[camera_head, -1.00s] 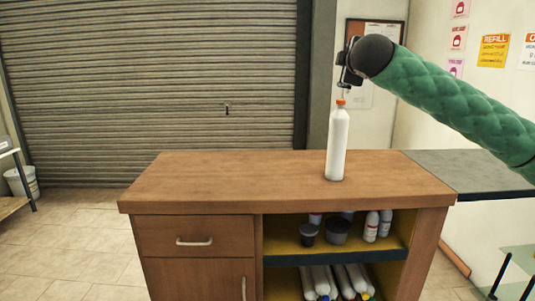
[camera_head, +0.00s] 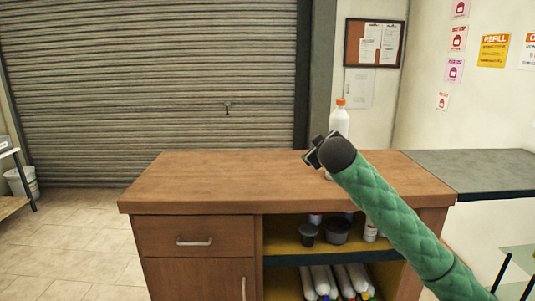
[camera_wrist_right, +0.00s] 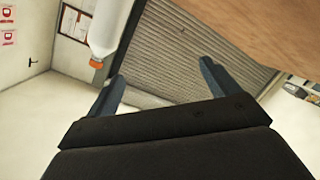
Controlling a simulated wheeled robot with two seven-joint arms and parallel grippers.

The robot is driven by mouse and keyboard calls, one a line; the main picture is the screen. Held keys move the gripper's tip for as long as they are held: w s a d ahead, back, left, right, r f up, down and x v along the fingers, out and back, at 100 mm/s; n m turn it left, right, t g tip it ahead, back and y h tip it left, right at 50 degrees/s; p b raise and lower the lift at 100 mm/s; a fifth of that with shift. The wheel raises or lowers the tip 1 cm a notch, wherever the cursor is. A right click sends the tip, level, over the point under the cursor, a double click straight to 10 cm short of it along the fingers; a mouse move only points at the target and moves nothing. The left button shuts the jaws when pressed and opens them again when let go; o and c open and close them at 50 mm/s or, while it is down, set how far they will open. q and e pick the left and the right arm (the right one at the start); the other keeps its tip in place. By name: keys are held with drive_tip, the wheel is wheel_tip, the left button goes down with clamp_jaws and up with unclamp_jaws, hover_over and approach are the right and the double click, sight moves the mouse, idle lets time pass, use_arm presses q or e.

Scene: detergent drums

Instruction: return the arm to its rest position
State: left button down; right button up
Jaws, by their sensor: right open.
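My right arm, in a green quilted sleeve, comes in from the lower right of the head view. Its gripper (camera_head: 312,153) is in front of the white bottle and over the wooden counter. In the right wrist view the two fingers of this gripper (camera_wrist_right: 160,85) are spread apart with nothing between them. The white bottle with an orange cap (camera_head: 340,117) stands upright on the counter, its lower part hidden behind my gripper. The bottle also shows upside down in the wrist view (camera_wrist_right: 107,30), beyond the left finger. My left gripper is not in view.
The wooden counter (camera_head: 215,175) is otherwise bare on top. Its open shelves (camera_head: 290,254) hold cups, small bottles and several white bottles lying down. A grey side table (camera_head: 475,170) adjoins at the right. A roller shutter (camera_head: 150,80) stands behind.

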drive_tip(key=s+d+f+m+g, duration=0.15)
drive_tip(key=s+f, duration=0.45)
drive_tip(key=f, duration=1)
drive_tip(key=s+d+f+m+g, duration=0.1)
drive_tip(key=s+f+m+g, duration=0.3)
drive_tip(key=f, duration=1.2)
drive_tip(key=s+d+f+n+g, duration=0.15)
drive_tip(key=s+f, duration=0.55)
drive_tip(key=f, duration=0.9)
drive_tip(key=s+a+f+m+g, duration=0.1)
drive_tip(key=s+f+g, duration=0.1)
drive_tip(key=s+f, duration=0.7)
drive_tip(key=s+a+f+g, duration=0.1)
drive_tip(key=s+f+g, duration=0.1)
drive_tip(key=s+f, duration=0.8)
drive_tip(key=s+a+f+m+g, duration=0.1)
drive_tip(key=s+f+g, duration=0.2)
drive_tip(key=s+f, duration=0.6)
drive_tip(key=s, duration=1.2)
drive_tip(key=shift+s+a+f+m, duration=0.15)
drive_tip(key=shift+a+f+m, duration=0.05)
drive_tip(key=shift+f+m, duration=0.1)
